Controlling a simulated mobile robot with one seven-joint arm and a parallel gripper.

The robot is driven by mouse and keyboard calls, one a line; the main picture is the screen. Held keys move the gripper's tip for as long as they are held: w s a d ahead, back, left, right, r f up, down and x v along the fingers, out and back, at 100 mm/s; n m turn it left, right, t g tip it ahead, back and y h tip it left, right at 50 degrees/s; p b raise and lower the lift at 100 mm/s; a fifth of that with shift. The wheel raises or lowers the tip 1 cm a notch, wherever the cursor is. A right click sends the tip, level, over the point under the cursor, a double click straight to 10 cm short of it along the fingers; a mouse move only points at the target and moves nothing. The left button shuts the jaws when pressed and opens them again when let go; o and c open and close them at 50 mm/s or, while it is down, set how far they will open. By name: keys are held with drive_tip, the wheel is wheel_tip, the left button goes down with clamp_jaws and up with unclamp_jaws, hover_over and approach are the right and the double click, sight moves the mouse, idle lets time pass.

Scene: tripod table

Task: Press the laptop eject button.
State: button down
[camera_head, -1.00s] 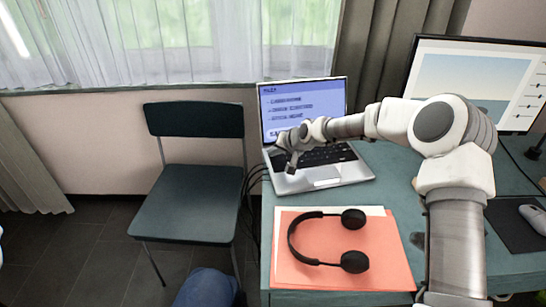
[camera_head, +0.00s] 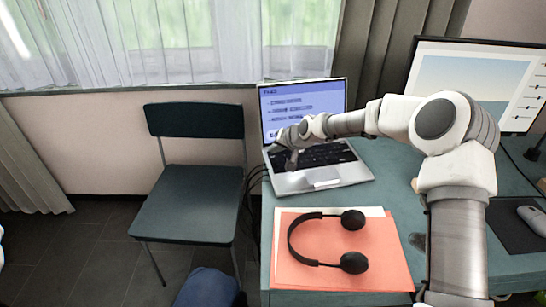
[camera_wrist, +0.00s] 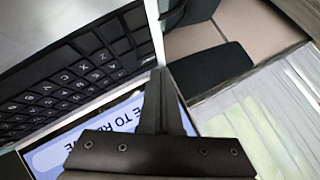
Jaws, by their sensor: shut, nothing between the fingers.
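The open laptop (camera_head: 322,181) stands on the desk, its blue-lit screen (camera_head: 302,104) facing the front. My gripper (camera_head: 291,163) is over the left side of the laptop, by the left end of the keyboard (camera_head: 325,154). In the wrist view the shut gripper fingers (camera_wrist: 158,82) reach to the laptop's side edge, with the keyboard (camera_wrist: 70,80) and part of the screen (camera_wrist: 110,130) beside them. The fingers hold nothing. I cannot make out an eject button, and whether the fingertips touch the laptop is unclear.
Black headphones (camera_head: 351,262) lie on orange and white folders in front of the laptop. A monitor (camera_head: 475,80) stands at the back right, with a mouse (camera_head: 532,217) on a dark mat. A chair (camera_head: 190,205) stands left of the desk.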

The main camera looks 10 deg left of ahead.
drive_tip(key=shift+r+p, duration=1.25)
drive_tip(key=shift+r, duration=1.25)
drive_tip(key=shift+r, duration=0.1)
drive_tip(key=s+d+r+n+h+p, duration=0.1)
drive_tip(key=s+d+r+h+p, duration=0.2)
drive_tip(key=s+d+r, duration=0.7)
drive_tip(key=s+d+r+h+p, duration=0.35)
drive_tip(key=s+d+r, duration=0.55)
drive_tip(key=r, duration=0.4)
drive_tip(key=s+d+r+p, duration=0.1)
drive_tip(key=s+d+r, duration=0.1)
drive_tip(key=s+d, duration=0.2)
drive_tip(key=s+d+r+m+p, duration=0.1)
drive_tip(key=s+d, duration=0.3)
drive_tip(key=s, duration=0.6)
drive_tip(key=s+d+r+m+p, duration=0.1)
drive_tip(key=s+d+r+p, duration=0.2)
drive_tip(key=s, duration=0.5)
drive_tip(key=shift+d+r, duration=0.15)
drive_tip(key=shift+d, duration=0.55)
drive_tip(key=shift+d+h, duration=0.15)
drive_tip(key=shift+h, duration=0.1)
